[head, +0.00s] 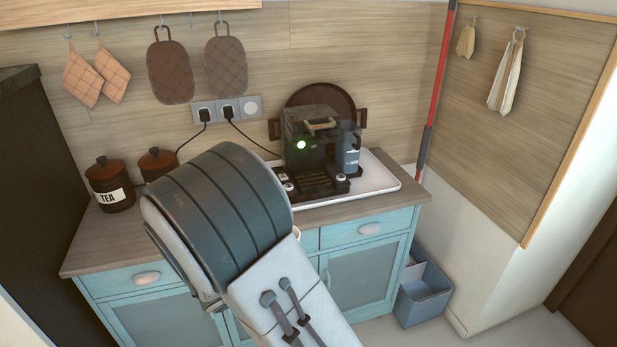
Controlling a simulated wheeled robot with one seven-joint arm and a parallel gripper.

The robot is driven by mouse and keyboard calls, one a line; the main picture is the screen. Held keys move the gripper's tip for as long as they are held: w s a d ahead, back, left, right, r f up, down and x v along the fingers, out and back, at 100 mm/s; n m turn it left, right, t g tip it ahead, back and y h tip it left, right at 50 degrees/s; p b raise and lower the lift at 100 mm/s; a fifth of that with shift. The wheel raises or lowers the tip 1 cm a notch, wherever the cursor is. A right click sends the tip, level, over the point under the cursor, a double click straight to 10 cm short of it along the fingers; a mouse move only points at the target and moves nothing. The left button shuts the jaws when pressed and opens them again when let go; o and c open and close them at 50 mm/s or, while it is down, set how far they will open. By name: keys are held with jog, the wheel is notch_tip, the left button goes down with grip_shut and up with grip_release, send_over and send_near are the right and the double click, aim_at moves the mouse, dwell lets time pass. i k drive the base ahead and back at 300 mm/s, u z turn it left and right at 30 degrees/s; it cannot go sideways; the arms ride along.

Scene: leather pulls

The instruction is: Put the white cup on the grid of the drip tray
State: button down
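The coffee machine (322,148) stands on the counter with a green light on its front. Its dark drip tray (318,188) juts forward at its base, and no cup shows on the grid.
A white tray (384,178) lies under the machine. A TEA canister (109,186) and a second brown canister (157,163) stand at the counter's left. Cables run to wall sockets (228,109). A round brown tray (341,101) leans behind the machine. A blue bin (423,293) is on the floor.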

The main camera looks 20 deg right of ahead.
aim_at(314, 184)
jog(key=i, duration=0.9)
